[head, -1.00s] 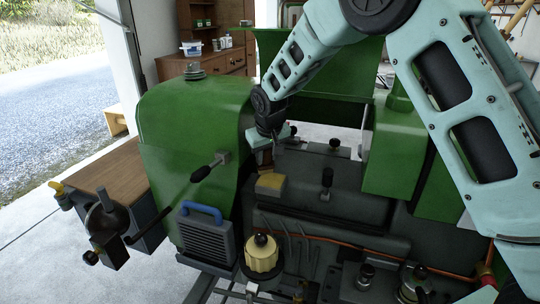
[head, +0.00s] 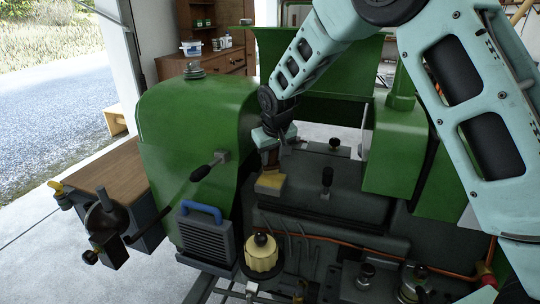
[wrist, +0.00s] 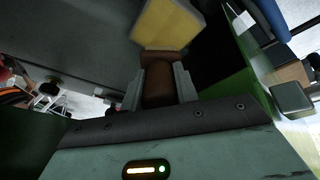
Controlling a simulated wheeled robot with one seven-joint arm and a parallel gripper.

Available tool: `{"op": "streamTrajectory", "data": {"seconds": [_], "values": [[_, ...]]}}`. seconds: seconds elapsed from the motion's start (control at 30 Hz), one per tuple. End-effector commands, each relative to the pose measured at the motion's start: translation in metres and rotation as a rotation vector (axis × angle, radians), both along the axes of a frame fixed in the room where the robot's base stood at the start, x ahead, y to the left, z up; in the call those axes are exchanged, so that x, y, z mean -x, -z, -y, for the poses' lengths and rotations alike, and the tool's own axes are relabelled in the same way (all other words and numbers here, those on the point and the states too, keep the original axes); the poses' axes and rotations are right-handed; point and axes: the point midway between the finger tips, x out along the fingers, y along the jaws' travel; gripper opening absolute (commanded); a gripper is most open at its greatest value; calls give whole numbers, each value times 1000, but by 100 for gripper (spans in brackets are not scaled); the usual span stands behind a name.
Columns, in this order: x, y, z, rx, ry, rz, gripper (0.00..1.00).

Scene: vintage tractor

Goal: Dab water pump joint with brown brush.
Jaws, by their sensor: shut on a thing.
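The brown brush (head: 269,160) has a brown handle and a block of yellow bristles. In the head view it hangs below my gripper (head: 270,145), bristles down, in front of the dark grey engine block (head: 320,175). In the wrist view the brown brush (wrist: 158,85) sits between the two fingers of my gripper (wrist: 159,80), which is shut on its handle. The bristles are close to the engine's side; I cannot tell whether they touch it. I cannot make out for sure which part is the water pump joint.
The green hood (head: 195,125) stands just left of the brush and green panels (head: 395,155) stand to its right. A grey ribbed box with a blue handle (head: 203,238) and a cream-coloured knob (head: 261,256) are in front. A copper pipe (head: 345,242) runs along the engine.

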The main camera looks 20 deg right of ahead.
Motion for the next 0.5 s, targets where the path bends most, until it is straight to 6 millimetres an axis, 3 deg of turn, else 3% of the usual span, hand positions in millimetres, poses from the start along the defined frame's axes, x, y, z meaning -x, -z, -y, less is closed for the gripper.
{"op": "streamTrajectory", "data": {"seconds": [0.5], "values": [[-8, 0, -11, 1, -2, 1, 3]]}}
